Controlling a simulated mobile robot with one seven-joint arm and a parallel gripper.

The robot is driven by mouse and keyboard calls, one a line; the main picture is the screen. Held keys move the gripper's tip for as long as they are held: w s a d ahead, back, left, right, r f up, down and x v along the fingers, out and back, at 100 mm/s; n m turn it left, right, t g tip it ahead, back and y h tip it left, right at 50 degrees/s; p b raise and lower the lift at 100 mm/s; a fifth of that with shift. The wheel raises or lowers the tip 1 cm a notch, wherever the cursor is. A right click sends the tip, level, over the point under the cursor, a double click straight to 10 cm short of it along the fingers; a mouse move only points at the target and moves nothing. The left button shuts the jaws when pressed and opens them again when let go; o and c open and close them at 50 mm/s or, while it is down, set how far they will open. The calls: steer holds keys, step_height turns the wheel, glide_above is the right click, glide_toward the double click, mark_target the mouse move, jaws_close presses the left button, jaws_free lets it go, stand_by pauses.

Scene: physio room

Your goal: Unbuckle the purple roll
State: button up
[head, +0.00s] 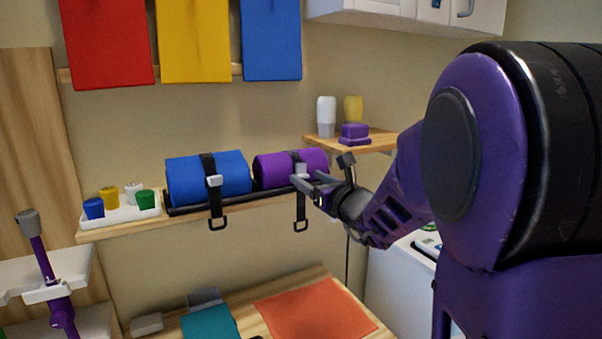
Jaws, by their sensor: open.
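The purple roll (275,168) lies on a wall shelf, to the right of a blue roll (185,180). A black strap (300,210) goes around the purple roll, with a pale grey buckle (301,170) on its front and a loop hanging below the shelf. My gripper (302,184) is open, its fingers at the front of the purple roll close to the buckle. I cannot tell whether a finger touches the buckle or strap. Part of the roll's lower right is hidden behind my gripper.
The blue roll has its own strap and buckle (213,181). A white tray (120,217) with several small coloured containers sits at the shelf's left. A small wooden shelf (350,147) with bottles and a purple block is behind my gripper. A bench (255,322) stands below.

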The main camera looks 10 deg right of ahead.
steer(key=shift+w+a, duration=0.1)
steer(key=shift+w, duration=0.2)
